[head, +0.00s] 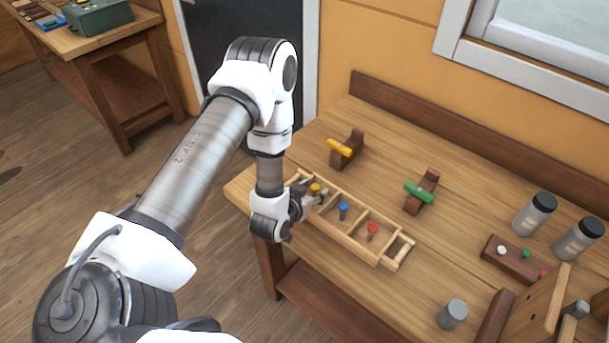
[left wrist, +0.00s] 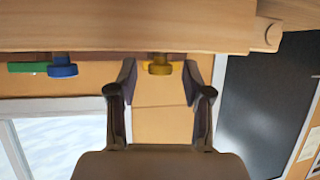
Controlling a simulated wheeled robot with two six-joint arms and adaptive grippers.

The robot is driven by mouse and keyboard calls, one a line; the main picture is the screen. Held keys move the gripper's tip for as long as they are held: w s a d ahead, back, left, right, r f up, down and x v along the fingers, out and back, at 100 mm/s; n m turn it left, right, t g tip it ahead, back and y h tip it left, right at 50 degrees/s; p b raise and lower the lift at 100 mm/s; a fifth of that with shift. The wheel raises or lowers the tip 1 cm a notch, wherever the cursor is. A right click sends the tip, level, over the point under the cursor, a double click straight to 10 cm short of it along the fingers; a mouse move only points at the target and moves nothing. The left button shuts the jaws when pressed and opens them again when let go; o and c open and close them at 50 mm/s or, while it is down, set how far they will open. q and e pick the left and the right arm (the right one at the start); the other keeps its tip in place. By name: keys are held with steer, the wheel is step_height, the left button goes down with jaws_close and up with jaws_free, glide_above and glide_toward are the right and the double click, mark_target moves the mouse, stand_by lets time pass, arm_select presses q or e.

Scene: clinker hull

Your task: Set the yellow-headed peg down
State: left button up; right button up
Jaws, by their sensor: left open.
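The yellow-headed peg (head: 315,188) stands at the left end of a long wooden tray (head: 387,262) with compartments. In the left wrist view, which looks upside down, the yellow head (left wrist: 160,66) shows between the two fingers of my left gripper (left wrist: 160,76). The fingers are apart, with a gap visible on both sides of the head. In the head view my left gripper (head: 317,197) is low at that end of the tray and partly hides the peg's lower part. My right gripper is not in view.
A blue-headed peg (head: 343,208) and a red-headed peg (head: 372,229) stand further along the tray. Wooden stands with a yellow piece (head: 340,147) and a green piece (head: 419,193) are behind. Grey jars (head: 533,215) stand at right. The bench between is clear.

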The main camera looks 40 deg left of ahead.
arm_select(q)
steer(key=v, duration=1.1)
steer(key=s+d+f+g, duration=0.1)
steer(key=s+f, duration=0.1)
steer(key=s+d+f+g+h, duration=0.1)
steer(key=s+d+f+g, duration=0.1)
steer(key=f, duration=0.1)
steer(key=s+d+f+g, duration=0.1)
steer(key=f+g, duration=0.1)
steer(key=f, duration=0.1)
steer(key=shift+s+d+f+m+h+p, duration=0.2)
steer(key=shift+s+m+h+p, duration=0.1)
steer(key=shift+s+m+h, duration=0.1)
steer(key=s+d+f+g, duration=0.1)
steer(key=s+f+g, duration=0.1)
steer(key=s+g, duration=0.2)
steer(key=s+d+f+g, duration=0.1)
steer(key=s+f+g, duration=0.2)
steer(key=s, duration=0.5)
steer(key=shift+d+f+g, duration=0.2)
steer(key=shift+d+g, duration=0.1)
steer(key=shift+g, duration=0.1)
step_height(320, 180, down, 7)
steer(key=b, duration=0.6)
steer(key=shift+b, duration=0.35)
